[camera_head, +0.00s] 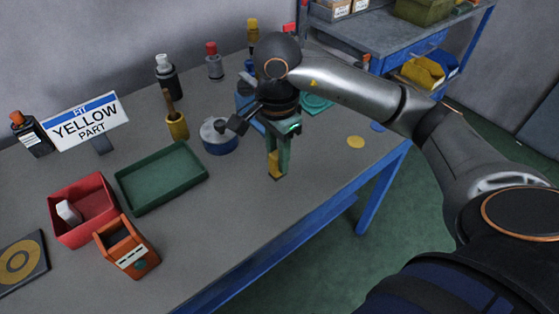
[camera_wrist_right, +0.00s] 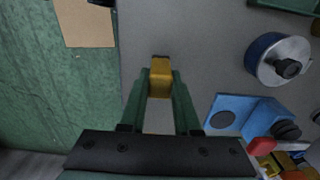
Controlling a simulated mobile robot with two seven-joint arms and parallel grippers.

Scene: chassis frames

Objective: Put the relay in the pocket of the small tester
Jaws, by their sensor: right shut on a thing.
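My right gripper (camera_head: 279,162) reaches down over the middle of the table, with its green fingers shut on a yellow block, the relay (camera_head: 274,166). In the right wrist view the relay (camera_wrist_right: 160,76) sits between the fingertips of my right gripper (camera_wrist_right: 160,88). I cannot tell whether its lower end touches the table. The small tester (camera_head: 127,248) is an orange box with an open top and a pale label strip, at the front left of the table, well apart from the gripper. My left gripper is not in view.
A red bin (camera_head: 86,228) with a white block stands against the tester's left side. A green tray (camera_head: 160,180) lies behind it. A blue tin (camera_head: 221,146) and a yellow pot (camera_head: 177,126) stand left of the gripper. A sign (camera_head: 87,122) reads "FIT YELLOW PART". The front middle table is clear.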

